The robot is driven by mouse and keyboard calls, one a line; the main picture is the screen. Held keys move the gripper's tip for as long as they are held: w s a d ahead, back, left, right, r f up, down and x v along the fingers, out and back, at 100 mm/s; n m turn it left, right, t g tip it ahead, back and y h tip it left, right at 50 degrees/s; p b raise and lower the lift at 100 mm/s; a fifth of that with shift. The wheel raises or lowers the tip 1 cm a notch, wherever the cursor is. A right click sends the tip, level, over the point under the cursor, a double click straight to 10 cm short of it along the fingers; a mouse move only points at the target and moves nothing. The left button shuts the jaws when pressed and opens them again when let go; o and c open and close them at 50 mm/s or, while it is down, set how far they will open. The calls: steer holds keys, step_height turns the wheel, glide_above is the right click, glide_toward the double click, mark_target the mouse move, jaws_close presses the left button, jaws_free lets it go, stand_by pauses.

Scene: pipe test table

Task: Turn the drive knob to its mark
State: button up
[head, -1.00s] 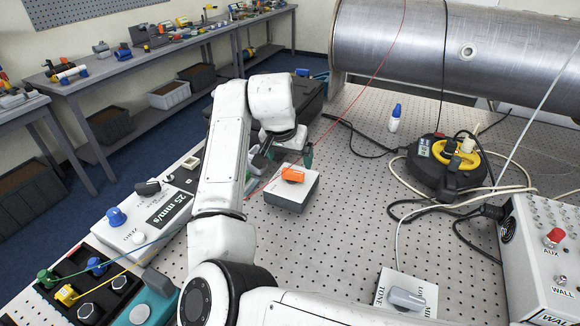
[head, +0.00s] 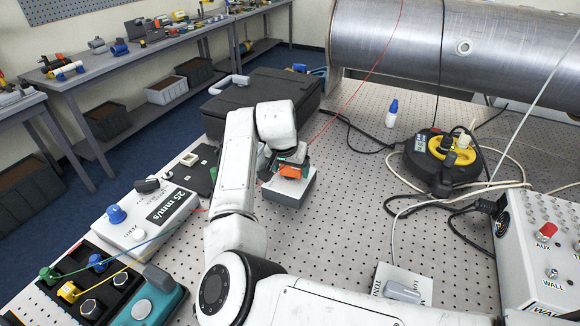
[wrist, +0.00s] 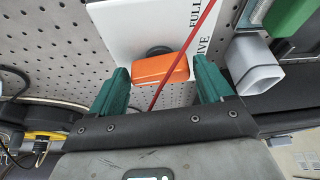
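The drive knob is an orange bar knob (head: 296,171) on a small pale box (head: 290,192) on the perforated table. In the wrist view the orange knob (wrist: 160,69) sits on a dark round base on the white box face (wrist: 138,28), with partly cut-off lettering ending in "IVE" and "FULL". My gripper (wrist: 161,66) is open, with one green finger on each side of the knob and little space beside it. I cannot tell whether either finger touches. In the head view my gripper (head: 291,163) is at the knob and partly hides the box top. I cannot make out the mark.
A red wire (wrist: 184,56) crosses in front of the knob in the wrist view. A black case (head: 265,95) stands behind my arm. A "25 mm/s" unit (head: 150,215) is at left, a yellow-and-black cable reel (head: 440,165) at right. The table between box and reel is mostly clear.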

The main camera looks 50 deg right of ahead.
steer(key=c, duration=0.7)
